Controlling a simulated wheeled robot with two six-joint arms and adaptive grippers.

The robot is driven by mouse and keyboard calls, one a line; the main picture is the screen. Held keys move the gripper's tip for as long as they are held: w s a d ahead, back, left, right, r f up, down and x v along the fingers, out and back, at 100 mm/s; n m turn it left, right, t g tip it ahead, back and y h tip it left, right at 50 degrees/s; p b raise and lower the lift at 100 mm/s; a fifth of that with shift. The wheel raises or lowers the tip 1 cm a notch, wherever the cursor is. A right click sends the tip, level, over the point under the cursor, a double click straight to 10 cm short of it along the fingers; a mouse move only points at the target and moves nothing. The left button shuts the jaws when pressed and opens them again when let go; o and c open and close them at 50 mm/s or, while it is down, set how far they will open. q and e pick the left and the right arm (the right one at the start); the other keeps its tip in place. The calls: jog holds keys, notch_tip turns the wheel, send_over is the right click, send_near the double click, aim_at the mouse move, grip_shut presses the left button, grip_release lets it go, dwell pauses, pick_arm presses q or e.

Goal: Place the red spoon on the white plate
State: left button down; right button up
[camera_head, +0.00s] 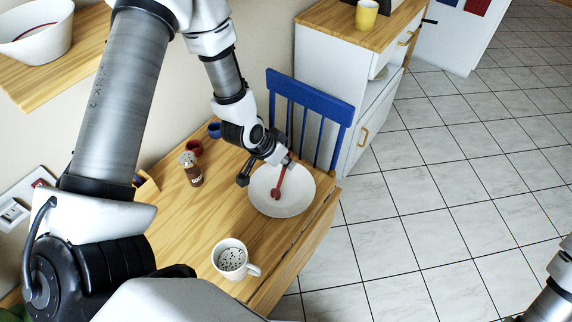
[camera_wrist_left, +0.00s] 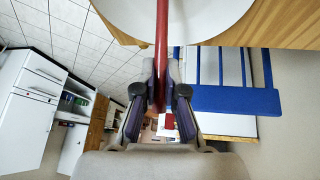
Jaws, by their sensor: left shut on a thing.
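The white plate (camera_head: 306,192) lies on the wooden table near its right edge. My left gripper (camera_head: 289,164) is over the plate's far side, shut on the red spoon (camera_head: 278,185). The spoon slants down, with its bowl end over the middle of the plate; I cannot tell whether it touches. In the left wrist view the spoon (camera_wrist_left: 161,45) runs up from between the fingers (camera_wrist_left: 161,88) across the plate (camera_wrist_left: 215,14). My right gripper is out of view.
A white mug (camera_head: 232,258) stands at the table's near edge. A brown shaker (camera_head: 194,174), a red cup (camera_head: 194,147) and a blue cup (camera_head: 214,130) stand left of the plate. A blue chair (camera_head: 309,92) is behind the table. Open tiled floor lies right.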

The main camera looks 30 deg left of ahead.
pick_arm(q)
jog(key=shift+r, duration=0.15)
jog(key=shift+s+f, duration=0.1)
jog(key=shift+f, duration=0.15)
jog(key=c, duration=1.3)
grip_release()
jog(key=shift+o, duration=0.2)
jog(key=shift+r, duration=0.3)
jog(key=shift+a+r, duration=0.1)
jog(key=shift+r, duration=0.25)
jog(key=p+v, duration=0.4)
jog(key=v, duration=0.7)
jog(key=shift+s+p, duration=0.3)
jog(key=shift+p, duration=0.05)
